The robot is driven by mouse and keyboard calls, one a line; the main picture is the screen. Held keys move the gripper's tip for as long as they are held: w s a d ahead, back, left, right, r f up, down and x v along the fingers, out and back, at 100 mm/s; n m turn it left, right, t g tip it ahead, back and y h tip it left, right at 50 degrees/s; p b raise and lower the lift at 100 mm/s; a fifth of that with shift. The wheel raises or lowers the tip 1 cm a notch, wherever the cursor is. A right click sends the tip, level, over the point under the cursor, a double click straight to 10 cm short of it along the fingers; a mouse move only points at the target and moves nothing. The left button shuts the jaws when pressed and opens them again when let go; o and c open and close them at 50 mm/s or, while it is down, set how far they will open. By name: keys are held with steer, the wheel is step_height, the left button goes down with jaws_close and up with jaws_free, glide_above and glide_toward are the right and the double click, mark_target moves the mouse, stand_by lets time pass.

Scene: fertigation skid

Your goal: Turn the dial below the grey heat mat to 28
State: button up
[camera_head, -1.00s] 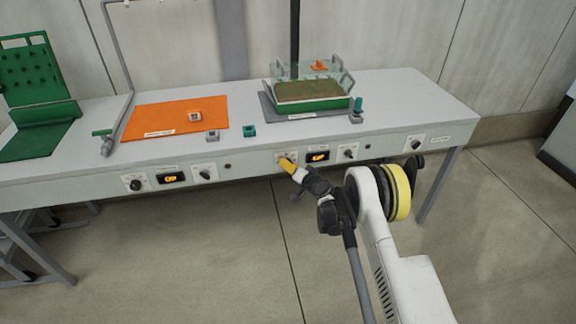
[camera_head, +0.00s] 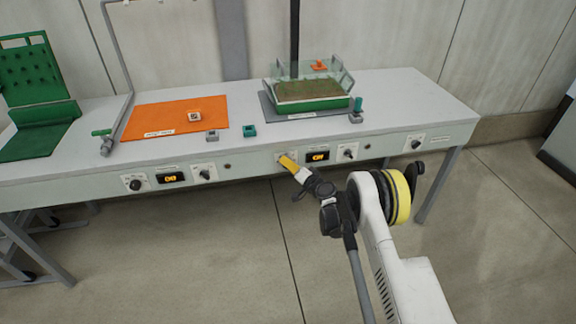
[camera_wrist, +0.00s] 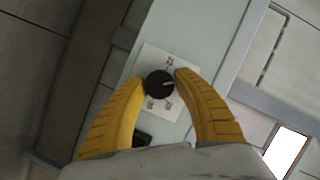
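The grey heat mat (camera_head: 268,108) lies on the bench with a green tray on it. Below it, on the bench front, is a white plate with a black dial, hidden behind my gripper (camera_head: 286,158) in the head view. In the wrist view the black dial (camera_wrist: 159,84) sits between the two yellow fingertips of my gripper (camera_wrist: 160,80). The fingers appear closed onto its sides. Its pale pointer line points right in that picture.
Another knob (camera_head: 348,153) is right of the display, and a further one (camera_head: 415,144) is near the bench end. Left are another dial (camera_head: 135,184), display (camera_head: 171,178) and knob (camera_head: 205,174) below the orange mat (camera_head: 150,119). The floor in front is clear.

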steer(key=shift+o, duration=1.2)
steer(key=v, duration=1.2)
steer(key=shift+r, duration=0.1)
